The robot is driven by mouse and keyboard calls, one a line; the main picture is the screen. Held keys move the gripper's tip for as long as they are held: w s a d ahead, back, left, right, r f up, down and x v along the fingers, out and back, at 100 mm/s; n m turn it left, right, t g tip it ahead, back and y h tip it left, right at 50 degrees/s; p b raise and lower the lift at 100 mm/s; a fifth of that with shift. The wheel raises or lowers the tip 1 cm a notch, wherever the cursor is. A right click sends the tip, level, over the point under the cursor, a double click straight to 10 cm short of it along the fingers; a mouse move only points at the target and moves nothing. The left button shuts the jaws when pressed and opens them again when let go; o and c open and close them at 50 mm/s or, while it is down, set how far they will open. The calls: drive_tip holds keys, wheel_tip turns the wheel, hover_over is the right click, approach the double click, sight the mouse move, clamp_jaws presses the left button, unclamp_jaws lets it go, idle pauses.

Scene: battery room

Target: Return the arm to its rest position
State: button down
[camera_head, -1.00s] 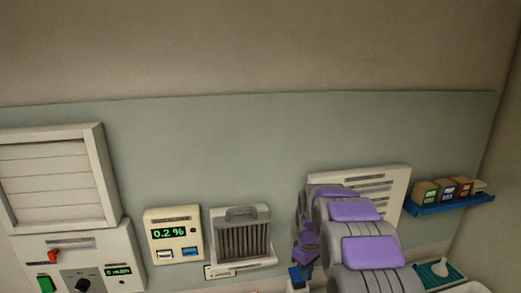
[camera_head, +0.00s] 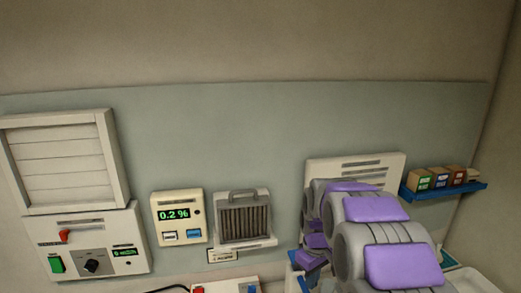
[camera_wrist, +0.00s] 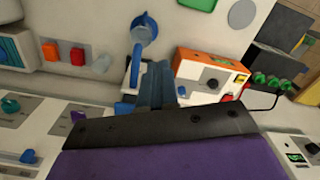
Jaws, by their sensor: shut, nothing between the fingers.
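My arm (camera_head: 385,215), purple and grey, is folded at the lower right of the head view, in front of a white slotted panel (camera_head: 352,170). In the wrist view my gripper (camera_wrist: 158,70) shows two dark blue-grey fingers close together, shut with nothing held. Its fingertips point toward a white surface with a blue cup-like part (camera_wrist: 144,28) beyond them. I cannot tell whether the fingers touch anything. The gripper itself is not clearly seen in the head view.
An orange and white box (camera_wrist: 212,75) with a dial stands right of the fingers. A wall meter (camera_head: 179,217) reads 0.2 %. A grey filter unit (camera_head: 244,217) hangs beside it. A blue shelf (camera_head: 445,191) holds small boxes. The upper wall is clear.

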drive_tip(key=s+f+m+b, duration=0.2)
drive_tip(key=s+b, duration=0.1)
drive_tip(key=s, duration=0.9)
drive_tip(key=s+f+m+g+b, duration=0.1)
drive_tip(key=s+f+m+b, duration=0.1)
drive_tip(key=s, duration=1)
drive_tip(key=s+f+m+b, duration=0.3)
drive_tip(key=s+b, duration=0.3)
drive_tip(key=s, duration=0.7)
drive_tip(key=shift+f+g, duration=0.25)
drive_tip(key=shift+g, duration=0.05)
